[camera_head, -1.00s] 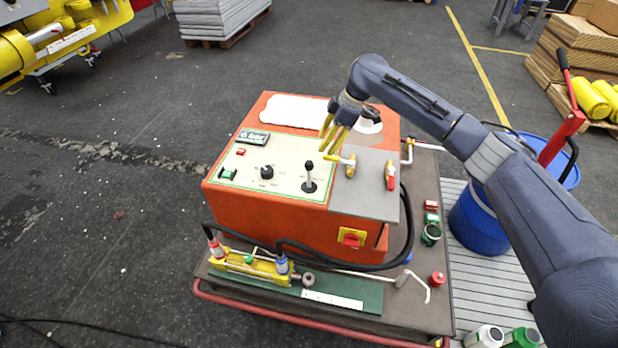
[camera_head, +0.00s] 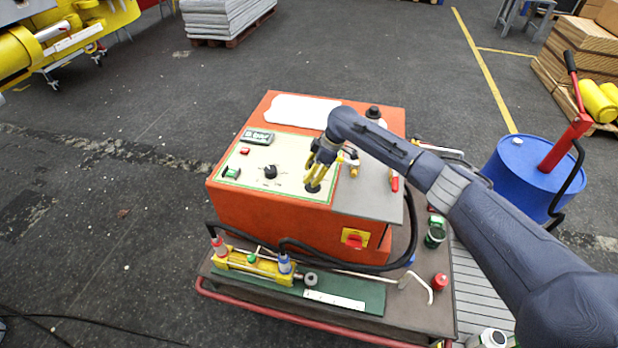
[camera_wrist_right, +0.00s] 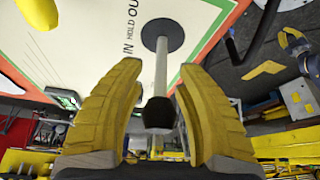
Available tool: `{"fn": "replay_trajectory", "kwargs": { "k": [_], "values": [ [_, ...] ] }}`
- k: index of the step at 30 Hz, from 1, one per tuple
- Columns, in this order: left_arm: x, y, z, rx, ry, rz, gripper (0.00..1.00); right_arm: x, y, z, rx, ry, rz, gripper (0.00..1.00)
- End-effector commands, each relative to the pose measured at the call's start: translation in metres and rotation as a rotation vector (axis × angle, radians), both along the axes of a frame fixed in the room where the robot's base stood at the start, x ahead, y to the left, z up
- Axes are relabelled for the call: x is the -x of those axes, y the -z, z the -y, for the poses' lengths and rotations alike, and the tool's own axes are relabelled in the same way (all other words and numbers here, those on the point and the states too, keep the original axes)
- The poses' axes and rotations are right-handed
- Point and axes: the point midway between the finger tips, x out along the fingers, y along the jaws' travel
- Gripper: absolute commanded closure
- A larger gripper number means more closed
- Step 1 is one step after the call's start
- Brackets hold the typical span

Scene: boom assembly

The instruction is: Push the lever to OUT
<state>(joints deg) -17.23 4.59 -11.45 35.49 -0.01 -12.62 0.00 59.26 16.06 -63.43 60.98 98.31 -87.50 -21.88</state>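The lever (camera_wrist_right: 160,75) in the right wrist view has a silver shaft, a black knob and a round dark base. The words IN, HOLD and OU(T) are printed on the panel beside its base. My right gripper (camera_wrist_right: 158,105) is open, with one yellow finger on each side of the lever's knob and visible gaps to both. In the head view my right gripper (camera_head: 317,176) is over the lever on the cream panel (camera_head: 290,158) of the orange box and mostly hides it. My left gripper is not in view.
A black rotary knob (camera_head: 270,171) and a green switch (camera_head: 231,173) are left of the lever. A red-handled valve (camera_head: 394,183) is to its right. A yellow cylinder (camera_head: 252,263) lies in front of the orange box. A blue drum (camera_head: 525,182) stands at right.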

Motion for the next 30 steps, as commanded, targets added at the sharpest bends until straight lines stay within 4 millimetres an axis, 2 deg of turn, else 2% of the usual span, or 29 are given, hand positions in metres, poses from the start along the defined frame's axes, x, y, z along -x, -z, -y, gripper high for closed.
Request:
{"fn": "replay_trajectory", "kwargs": {
  "k": [6, 20, 27, 29, 30],
  "values": [
    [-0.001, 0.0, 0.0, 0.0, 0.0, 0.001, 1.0, 0.0, 0.015, -0.006, 0.001, 0.0, 0.0, 0.66],
    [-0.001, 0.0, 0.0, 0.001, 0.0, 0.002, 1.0, -0.001, 0.019, -0.008, 0.001, -0.001, 0.0, 0.65],
    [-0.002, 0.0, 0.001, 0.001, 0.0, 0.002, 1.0, -0.001, 0.019, -0.008, 0.001, -0.001, 0.0, 0.93],
    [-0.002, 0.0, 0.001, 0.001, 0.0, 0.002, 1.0, -0.001, 0.019, -0.008, 0.001, -0.001, 0.0, 1.0],
    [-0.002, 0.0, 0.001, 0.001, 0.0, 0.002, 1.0, -0.001, 0.019, -0.008, 0.001, -0.001, 0.0, 1.0]
  ]
}}
